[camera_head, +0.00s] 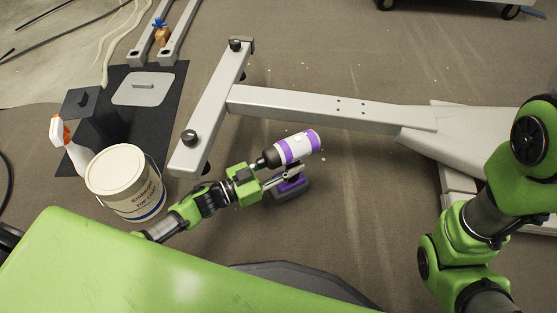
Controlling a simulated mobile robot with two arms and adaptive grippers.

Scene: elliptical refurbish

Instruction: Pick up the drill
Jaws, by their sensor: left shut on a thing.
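The drill (299,146) is purple, white and dark grey, with its black chuck end pointing left. It is near the middle of the head view, beside the grey metal frame, and its dark base with purple trim (287,187) shows below the body. My left gripper (283,178) reaches in from the left and is shut on the drill around its handle. The fingers hide much of the handle. I cannot tell whether the drill touches the floor. My right arm shows at the right edge, but its gripper is not in view.
A grey metal frame (310,105) stretches across just behind the drill. A white paint bucket (125,183), a spray bottle (70,145) and a black box (92,115) stand at the left, by a black mat (166,117). Carpet is clear right of the drill.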

